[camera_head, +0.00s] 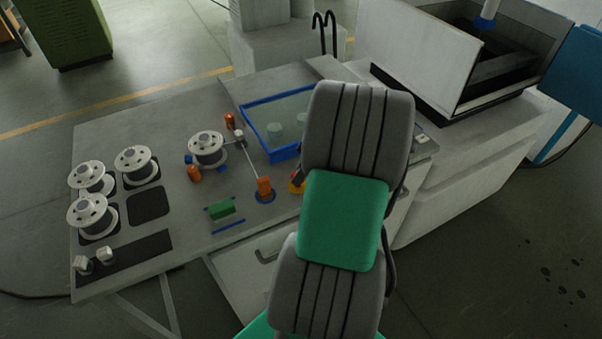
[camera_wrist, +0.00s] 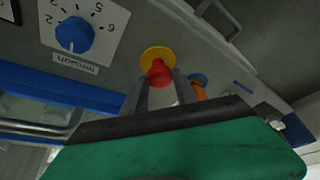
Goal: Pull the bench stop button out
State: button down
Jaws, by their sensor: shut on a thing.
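The bench stop button is a red knob (camera_wrist: 159,74) on a round yellow base (camera_wrist: 158,57), in the upper middle of the wrist view. My gripper (camera_wrist: 160,90) has a finger on each side of the red knob and is shut on it. In the head view a small piece of the yellow base (camera_head: 297,186) shows at the left edge of my arm. The arm hides the rest of the button there. I cannot tell whether the button is in or out.
A blue dial (camera_wrist: 74,34) with a number scale sits beside the button. A blue-rimmed tray (camera_head: 250,114) and an orange piece on a blue ring (camera_head: 264,187) are close to my arm. Several white spools (camera_head: 137,163) stand on the bench's left part.

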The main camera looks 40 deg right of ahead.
jog(key=c, duration=1)
grip_release()
jog(key=shift+r, duration=0.2)
jog(key=shift+o, duration=0.2)
jog(key=b+v, duration=0.1)
jog(key=v, duration=0.6)
jog(key=shift+s+r, duration=0.15)
jog(key=shift+r, duration=0.2)
